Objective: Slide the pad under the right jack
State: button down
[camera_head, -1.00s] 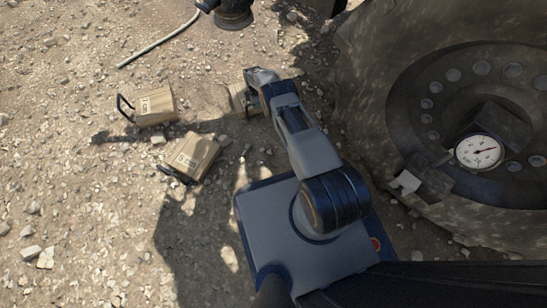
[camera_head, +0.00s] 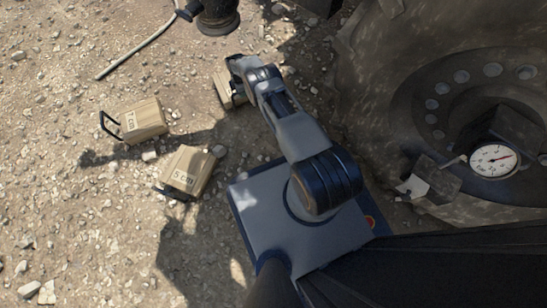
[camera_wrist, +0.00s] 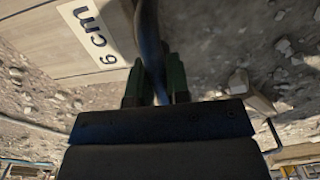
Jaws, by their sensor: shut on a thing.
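My gripper (camera_wrist: 156,85) is shut on the dark strap handle (camera_wrist: 150,35) of a wooden pad. The pad (camera_wrist: 45,40) fills the upper left of the wrist view, with a white "cm" label whose digit reads as 6 or 9. In the head view the held pad (camera_head: 224,90) is partly hidden by my gripper and sits at or near the ground. A black cylindrical thing with a hose, possibly a jack (camera_head: 218,18), shows at the top, above my gripper and apart from it. Its upper part is cut off by the frame.
Two wooden pads, marked 7 cm (camera_head: 142,121) and 5 cm (camera_head: 186,170), lie on stony ground to the left. A grey hose (camera_head: 137,52) runs at upper left. A large muddy wheel (camera_head: 390,100) with a dial gauge (camera_head: 493,160) stands close on the right.

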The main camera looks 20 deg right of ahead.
jog(key=shift+w+d, duration=0.1)
jog(key=shift+w, duration=0.05)
jog(key=c, duration=1)
grip_release()
jog(key=shift+a, duration=0.25)
jog(key=shift+o, duration=0.2)
jog(key=shift+s+f, duration=0.15)
jog(key=shift+s, duration=0.05)
jog(key=o, duration=0.4)
jog(key=shift+c, duration=0.2)
jog(key=shift+w, duration=0.1)
jog(key=shift+r+p, duration=3.1)
jog(key=shift+r, duration=2.05)
